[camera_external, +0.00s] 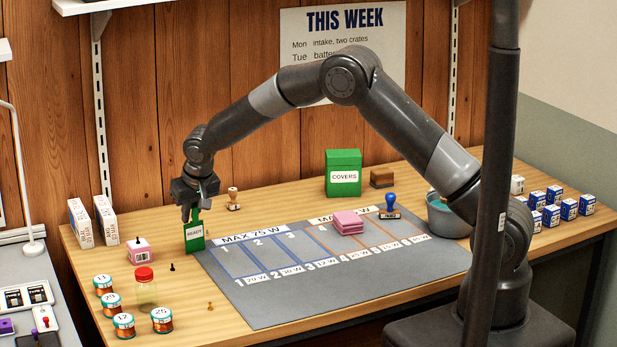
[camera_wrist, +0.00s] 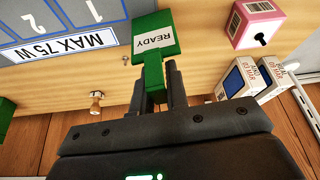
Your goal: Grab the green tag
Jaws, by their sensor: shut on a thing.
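The green tag (camera_external: 194,242) has a white label reading READY and hangs upright below my gripper (camera_external: 192,212), left of the grey mat. In the wrist view, the tag (camera_wrist: 154,50) has a wide head and a narrow stem. The two fingers of my gripper (camera_wrist: 163,95) are shut on that stem, one on each side. Whether the tag's lower edge touches the table cannot be told.
The grey mat (camera_external: 290,297) with numbered spaces lies right of the tag and bears pink pieces (camera_external: 348,223). A pink box (camera_external: 139,251), a red-lidded jar (camera_external: 146,290) and several small jars stand left. A wooden stamp (camera_external: 233,199) and green COVERS box (camera_external: 343,160) stand behind.

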